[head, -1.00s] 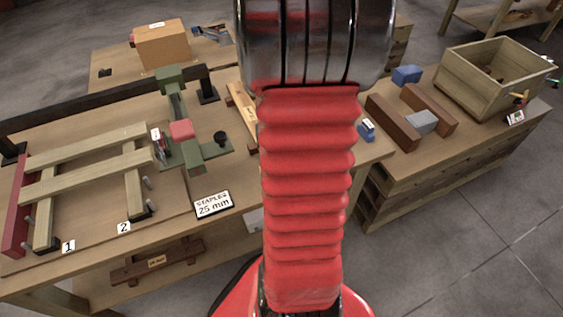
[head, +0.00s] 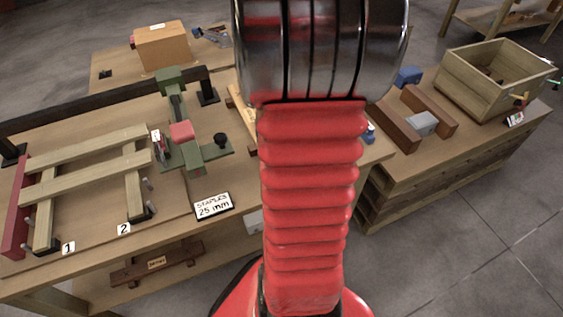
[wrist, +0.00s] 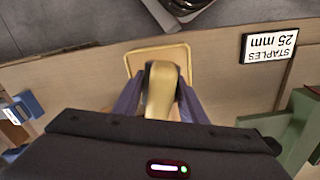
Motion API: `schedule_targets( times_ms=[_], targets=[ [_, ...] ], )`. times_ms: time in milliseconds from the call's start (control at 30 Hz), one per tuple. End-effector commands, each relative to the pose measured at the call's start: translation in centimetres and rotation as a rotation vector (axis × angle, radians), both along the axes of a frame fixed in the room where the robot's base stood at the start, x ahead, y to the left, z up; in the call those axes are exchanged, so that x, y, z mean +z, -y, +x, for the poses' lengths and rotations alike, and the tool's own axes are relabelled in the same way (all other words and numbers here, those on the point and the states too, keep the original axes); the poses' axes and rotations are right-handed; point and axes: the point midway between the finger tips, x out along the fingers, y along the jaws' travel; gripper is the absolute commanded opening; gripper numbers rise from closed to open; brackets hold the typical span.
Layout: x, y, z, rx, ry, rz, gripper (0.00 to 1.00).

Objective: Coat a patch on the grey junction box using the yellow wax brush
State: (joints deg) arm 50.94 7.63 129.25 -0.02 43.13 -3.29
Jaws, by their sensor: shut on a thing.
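My gripper (wrist: 160,92) is shut on a yellow, rounded piece (wrist: 160,95) that looks like the wax brush handle. It is held upright in the view over the tabletop near the front edge; its brush end is hidden. A square with a yellow rim (wrist: 187,55) lies just past it; I cannot tell its depth or whether the brush touches it. In the head view my arm hides my gripper and the brush. A light grey box (head: 253,222), perhaps the junction box, shows below the table's front edge, partly behind my arm.
A "STAPLES 25 mm" sign (head: 213,206) stands on the table beside a green tool (head: 196,152). A wooden frame (head: 85,170) lies left. On the right bench are brown blocks (head: 393,127) and an open wooden crate (head: 465,91).

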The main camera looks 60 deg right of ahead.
Motion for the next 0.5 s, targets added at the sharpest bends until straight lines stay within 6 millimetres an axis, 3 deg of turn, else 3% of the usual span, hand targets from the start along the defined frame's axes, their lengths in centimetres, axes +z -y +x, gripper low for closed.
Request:
schedule_targets(
  times_ms=[500],
  targets=[
    [3.0, 0.1, 0.0, 0.000, 0.001, -0.001, 0.20]
  ],
)
